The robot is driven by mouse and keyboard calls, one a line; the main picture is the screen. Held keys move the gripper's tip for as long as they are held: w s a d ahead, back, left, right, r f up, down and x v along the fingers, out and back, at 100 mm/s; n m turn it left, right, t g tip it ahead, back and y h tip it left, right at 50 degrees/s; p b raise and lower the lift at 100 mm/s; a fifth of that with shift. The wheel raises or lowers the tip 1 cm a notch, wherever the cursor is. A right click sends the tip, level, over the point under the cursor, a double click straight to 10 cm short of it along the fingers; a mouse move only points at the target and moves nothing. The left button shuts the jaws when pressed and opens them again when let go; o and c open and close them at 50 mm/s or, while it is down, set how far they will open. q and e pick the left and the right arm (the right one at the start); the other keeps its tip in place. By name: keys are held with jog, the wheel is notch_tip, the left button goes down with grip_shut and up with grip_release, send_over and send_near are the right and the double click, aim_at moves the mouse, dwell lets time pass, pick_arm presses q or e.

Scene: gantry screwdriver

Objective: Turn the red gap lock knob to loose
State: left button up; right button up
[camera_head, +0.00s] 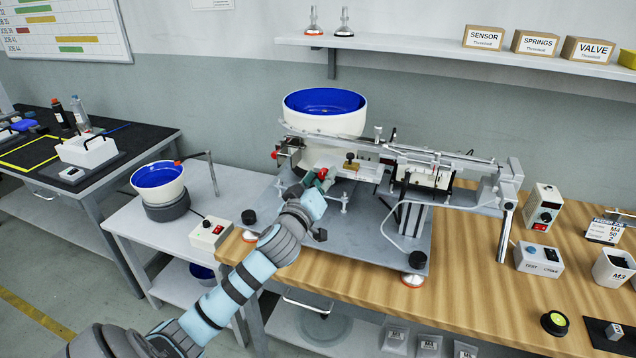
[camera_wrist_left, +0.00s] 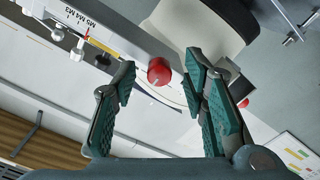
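The red knob (camera_wrist_left: 159,71) is round, with a pale line on its face, and sits on the side of a white rail with an M5 M4 M3 scale (camera_wrist_left: 82,25). In the left wrist view it shows between the fingertips of my left gripper (camera_wrist_left: 160,78), which is open, with no finger visibly touching it. In the head view the left gripper (camera_head: 314,181) is at the front of the feeder machine, close by the red knob (camera_head: 322,174), partly hiding it. The knob's marked end positions are too small to read. My right gripper is not in view.
A white bowl with a blue inside (camera_head: 325,104) stands behind the rail. The machine's grey base plate (camera_head: 390,262) sits on the wooden bench (camera_head: 470,303). A smaller blue bowl (camera_head: 158,175) and a switch box (camera_head: 209,233) stand on the left side table.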

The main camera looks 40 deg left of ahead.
pick_arm(q)
jog(key=v, duration=1.2)
jog(key=s+d+f+m+g+h, duration=0.1)
jog(key=s+d+f+m+g, duration=0.25)
jog(key=f, duration=0.55)
jog(key=s+d+f+m+g, duration=0.1)
jog(key=s+f+m+g, duration=0.1)
jog(key=s+f+g, duration=0.45)
jog(key=s+d+f+m+g+h, duration=0.35)
jog(key=s+d+f+m, duration=0.25)
jog(key=s+d+f, duration=0.5)
jog(key=s+a+f+g+p, duration=0.1)
jog(key=s+a+f, duration=0.1)
jog(key=f, duration=0.7)
jog(key=s+a+f+p, duration=0.2)
jog(key=f, duration=0.8)
jog(key=s+f+g, duration=0.1)
jog(key=s+f, duration=0.7)
jog(key=s, duration=0.4)
jog(key=shift+s+a+f+p, duration=0.3)
jog(key=shift+s+p, duration=0.05)
jog(key=shift+p, duration=0.1)
